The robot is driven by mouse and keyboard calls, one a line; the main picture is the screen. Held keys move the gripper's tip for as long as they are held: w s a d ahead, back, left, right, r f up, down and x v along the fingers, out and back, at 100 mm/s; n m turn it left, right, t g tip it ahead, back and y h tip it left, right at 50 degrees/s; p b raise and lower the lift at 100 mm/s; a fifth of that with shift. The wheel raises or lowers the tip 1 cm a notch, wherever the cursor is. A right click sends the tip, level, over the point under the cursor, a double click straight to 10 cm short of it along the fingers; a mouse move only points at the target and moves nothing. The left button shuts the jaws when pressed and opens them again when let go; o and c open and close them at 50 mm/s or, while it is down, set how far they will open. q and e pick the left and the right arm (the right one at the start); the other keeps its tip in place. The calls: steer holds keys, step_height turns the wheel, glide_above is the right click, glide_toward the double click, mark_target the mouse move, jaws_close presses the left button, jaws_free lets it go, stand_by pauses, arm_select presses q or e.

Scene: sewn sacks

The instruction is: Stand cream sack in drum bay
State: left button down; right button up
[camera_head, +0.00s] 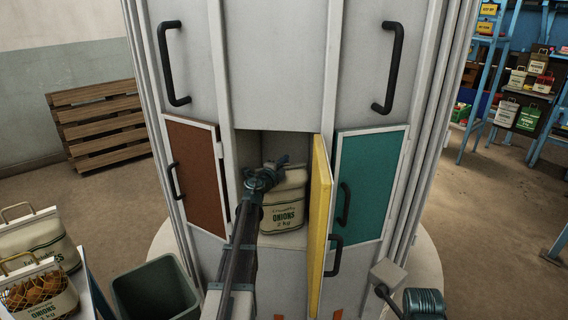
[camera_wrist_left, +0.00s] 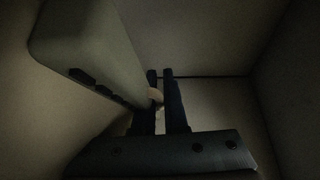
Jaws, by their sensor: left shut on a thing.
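The cream sack (camera_head: 284,205), marked "ONIONS 2 kg", is upright inside the open bay (camera_head: 255,145) of the grey drum (camera_head: 275,60). My left gripper (camera_head: 276,166) reaches into the bay at the sack's upper left and covers part of its top. In the left wrist view, the gripper (camera_wrist_left: 167,95) is shut on a small pale part by the sack (camera_wrist_left: 90,45), probably its handle. The sack's base is partly visible; I cannot tell whether it rests fully on the bay floor.
The yellow door (camera_head: 320,215) stands open at the bay's right edge. Brown (camera_head: 195,165) and teal (camera_head: 370,180) doors flank it, shut. A grey bin (camera_head: 155,292) and other sacks (camera_head: 38,245) stand at lower left. A wooden pallet (camera_head: 100,125) leans on the wall.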

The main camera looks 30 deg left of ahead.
arm_select(q)
steer(key=c, duration=1)
jaws_free()
steer(key=shift+s, duration=0.1)
steer(key=shift+o, duration=0.2)
steer(key=shift+r, duration=0.15)
steer(key=s+d, duration=0.1)
steer(key=s, duration=1.1)
steer(key=shift+r+p, duration=0.25)
steer(key=shift+p, duration=0.05)
steer(key=shift+d, duration=0.1)
